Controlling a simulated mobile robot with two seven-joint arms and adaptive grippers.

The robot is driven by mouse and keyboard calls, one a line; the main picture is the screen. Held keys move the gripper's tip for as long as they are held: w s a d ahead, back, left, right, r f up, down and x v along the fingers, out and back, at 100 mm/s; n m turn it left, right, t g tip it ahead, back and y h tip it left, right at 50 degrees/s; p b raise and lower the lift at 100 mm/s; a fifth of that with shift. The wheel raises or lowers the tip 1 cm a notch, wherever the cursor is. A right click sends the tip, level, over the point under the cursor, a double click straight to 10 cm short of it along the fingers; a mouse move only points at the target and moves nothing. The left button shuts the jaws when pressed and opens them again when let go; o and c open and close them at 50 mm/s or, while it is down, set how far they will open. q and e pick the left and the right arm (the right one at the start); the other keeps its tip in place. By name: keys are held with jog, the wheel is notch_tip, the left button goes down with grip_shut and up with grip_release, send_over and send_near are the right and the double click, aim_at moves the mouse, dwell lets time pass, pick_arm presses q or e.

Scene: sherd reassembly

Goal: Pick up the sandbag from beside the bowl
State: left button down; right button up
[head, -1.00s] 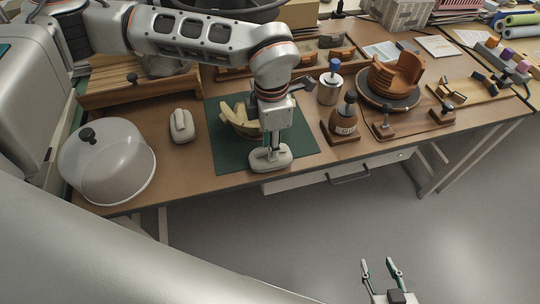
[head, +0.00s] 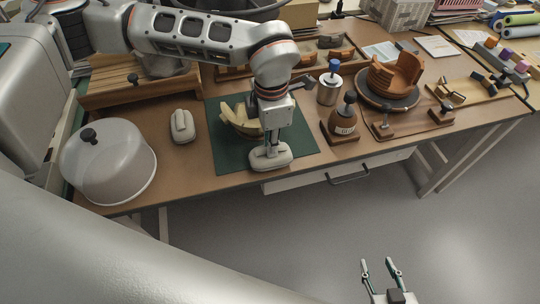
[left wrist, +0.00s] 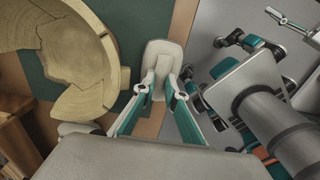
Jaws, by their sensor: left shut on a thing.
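A pale grey sandbag (head: 271,160) is at the front edge of the dark green mat (head: 228,158), just in front of the bowl. My left gripper (head: 271,147) points down from above and is shut on its raised middle grip. In the left wrist view the sandbag (left wrist: 161,57) sits between the fingertips (left wrist: 161,84). I cannot tell whether it touches the mat. The bowl (head: 238,121) of pale tan sherds is partly hidden behind my left gripper; the left wrist view shows its thick broken rim (left wrist: 112,62). My right gripper (head: 381,272) is open and empty, low over the floor.
A second sandbag (head: 182,126) lies left of the mat. A clear dome cover (head: 108,168) stands at the front left. A brown bottle (head: 344,120) on a wooden base, a metal can (head: 329,88) and an orange pot (head: 396,76) stand to the right. Bare tabletop shows left of the mat.

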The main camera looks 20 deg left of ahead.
pick_arm(q)
jog(key=shift+r+p, duration=1.1)
jog(key=shift+r, duration=0.85)
jog(key=shift+r+p, duration=0.55)
jog(key=shift+r, duration=0.35)
jog(key=shift+r+p, duration=0.3)
jog(key=shift+r, duration=0.2)
pick_arm(e)
notch_tip(320, 180, up, 6)
jog(key=w, duration=0.2)
jog(key=shift+t, duration=0.4)
